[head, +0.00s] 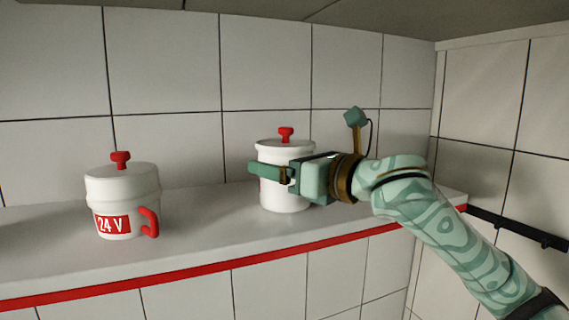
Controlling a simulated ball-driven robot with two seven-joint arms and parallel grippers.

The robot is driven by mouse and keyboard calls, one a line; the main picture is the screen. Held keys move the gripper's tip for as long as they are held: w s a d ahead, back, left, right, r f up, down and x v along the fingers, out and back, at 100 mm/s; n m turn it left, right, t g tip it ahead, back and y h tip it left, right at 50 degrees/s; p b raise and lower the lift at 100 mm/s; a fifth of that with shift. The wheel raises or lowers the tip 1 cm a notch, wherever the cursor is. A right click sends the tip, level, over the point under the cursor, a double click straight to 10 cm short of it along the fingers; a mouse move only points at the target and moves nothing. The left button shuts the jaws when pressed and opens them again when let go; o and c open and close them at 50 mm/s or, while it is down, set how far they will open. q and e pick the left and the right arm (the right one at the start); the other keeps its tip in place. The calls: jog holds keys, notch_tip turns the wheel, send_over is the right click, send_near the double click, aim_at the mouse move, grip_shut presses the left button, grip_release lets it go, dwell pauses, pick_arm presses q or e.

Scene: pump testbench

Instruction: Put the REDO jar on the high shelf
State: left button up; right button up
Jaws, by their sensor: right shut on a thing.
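A white lidded jar (285,152) with a red knob stands upright on the shelf, or just over it; I cannot tell which. My right gripper (272,172) is at this jar and shut on it, with a finger across its front. Any label on the jar is hidden or turned away, so I cannot read whether it is the REDO jar. The shelf (215,222) is a light ledge with a red front edge. My left gripper is not in view.
Another white jar (108,187) with a red knob, a red handle and a "24 V" label stands on the shelf at the left. The shelf between the jars is clear. A tiled wall (165,70) rises behind. A black rail (515,230) runs along the right wall.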

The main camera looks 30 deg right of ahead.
jog(key=o, duration=1.1)
jog(key=shift+f, duration=0.1)
jog(key=b+v, duration=0.4)
jog(key=v, duration=0.6)
jog(key=shift+s+d+b, duration=0.25)
jog(key=shift+s+b, duration=0.05)
jog(key=shift+b, duration=0.05)
jog(key=shift+s+d+b, duration=0.1)
jog(key=shift+s+b, duration=0.25)
jog(key=shift+s, duration=0.3)
